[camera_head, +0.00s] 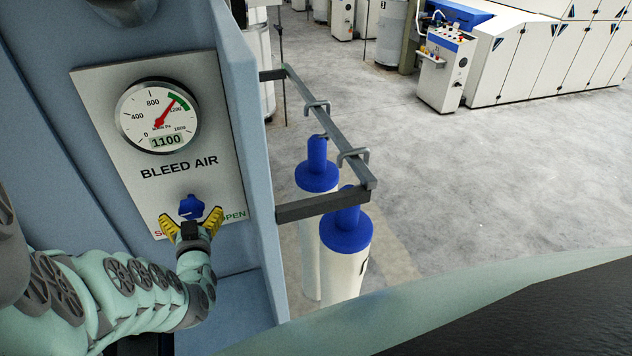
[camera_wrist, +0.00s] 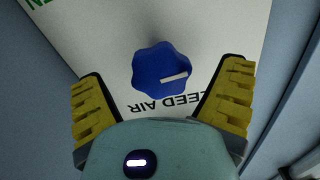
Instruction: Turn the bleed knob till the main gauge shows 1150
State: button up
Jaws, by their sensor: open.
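The blue lobed bleed knob (camera_head: 192,207) sits on the white BLEED AIR panel (camera_head: 105,100), below the main gauge (camera_head: 158,117). The gauge's red needle points up and right near the green band, and its display reads 1100. In the wrist view the knob (camera_wrist: 161,69) shows a pale pointer mark toward the picture's right. My gripper (camera_head: 191,220) is open at the knob, its yellow fingers apart on either side; in the wrist view the gripper (camera_wrist: 163,105) shows no finger touching the knob. The word OPEN shows at the panel's lower right; the lower-left word is mostly hidden.
A grey rail (camera_head: 330,130) with hooks juts out right of the blue housing (camera_head: 245,130). Two white cylinders with blue tops (camera_head: 348,235) stand beneath it. Open grey floor (camera_head: 460,180) lies beyond, with white machines (camera_head: 540,60) at the back.

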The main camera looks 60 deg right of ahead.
aim_at(193, 213)
jog(key=shift+b+x, duration=0.8)
jog(key=shift+x, duration=0.8)
jog(key=shift+s+d, duration=0.1)
jog(key=shift+c, duration=0.2)
